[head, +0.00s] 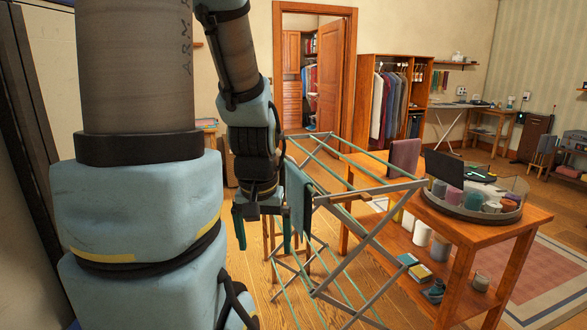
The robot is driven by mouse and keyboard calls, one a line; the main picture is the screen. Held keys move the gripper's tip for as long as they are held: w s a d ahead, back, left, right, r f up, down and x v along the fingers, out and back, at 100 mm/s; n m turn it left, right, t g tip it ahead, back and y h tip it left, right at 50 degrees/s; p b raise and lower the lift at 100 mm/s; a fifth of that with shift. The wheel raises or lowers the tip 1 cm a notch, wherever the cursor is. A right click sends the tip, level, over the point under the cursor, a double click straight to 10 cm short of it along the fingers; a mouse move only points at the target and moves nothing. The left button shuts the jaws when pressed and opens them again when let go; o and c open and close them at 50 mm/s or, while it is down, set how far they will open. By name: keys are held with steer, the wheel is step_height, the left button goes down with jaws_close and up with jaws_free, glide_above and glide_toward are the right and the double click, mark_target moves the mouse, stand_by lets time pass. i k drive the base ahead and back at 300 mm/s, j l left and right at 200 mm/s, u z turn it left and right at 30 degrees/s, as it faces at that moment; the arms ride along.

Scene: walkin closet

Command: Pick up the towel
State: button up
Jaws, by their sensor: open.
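A teal towel (298,197) hangs over a rail of the folding drying rack (372,236), just right of my gripper in the head view.
A wooden table (523,222) stands right of the rack, with a round tray (430,195) of rolled cloths on top and several items on its lower shelf. A doorway (315,75) and a wardrobe (395,95) are behind. Bare floor shows below the rack.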

mark_target(298, 197)
steer(key=i+j+u, duration=0.15)
steer(key=i+j, duration=0.2)
steer(key=i+j+u, duration=0.1)
steer(key=i+j, duration=0.2)
steer(key=i, duration=0.25)
